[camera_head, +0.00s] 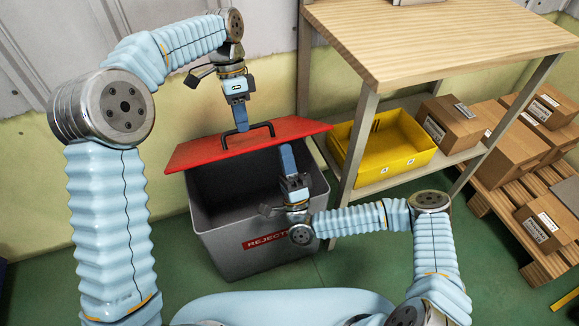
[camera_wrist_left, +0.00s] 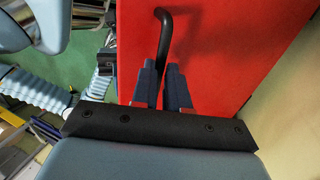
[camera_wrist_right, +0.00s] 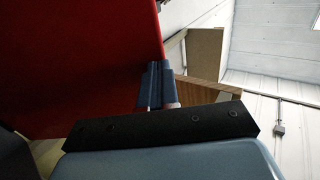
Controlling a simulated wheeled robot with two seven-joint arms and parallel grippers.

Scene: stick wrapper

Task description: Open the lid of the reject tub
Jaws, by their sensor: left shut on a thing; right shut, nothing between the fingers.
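The reject tub (camera_head: 225,250) is a grey bin with a red REJECT label on its front. Its red lid (camera_head: 200,151) is raised off the front rim, and the dark inside shows below it. The lid has a black handle (camera_head: 262,126). My left gripper (camera_head: 241,124) is shut on this handle from above; the handle also shows between its fingers in the left wrist view (camera_wrist_left: 164,35). My right gripper (camera_head: 286,149) is shut and empty, pointing up at the lid's front edge over the tub opening. In the right wrist view the lid (camera_wrist_right: 80,60) is close beside its fingertips; contact is unclear.
A wooden-topped shelf unit (camera_head: 440,40) stands right of the tub, close to the lid's right end. It holds a yellow bin (camera_head: 388,160) and a cardboard box (camera_head: 450,122). More boxes sit on a pallet (camera_head: 545,265) at the right. A wall (camera_head: 270,75) stands behind.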

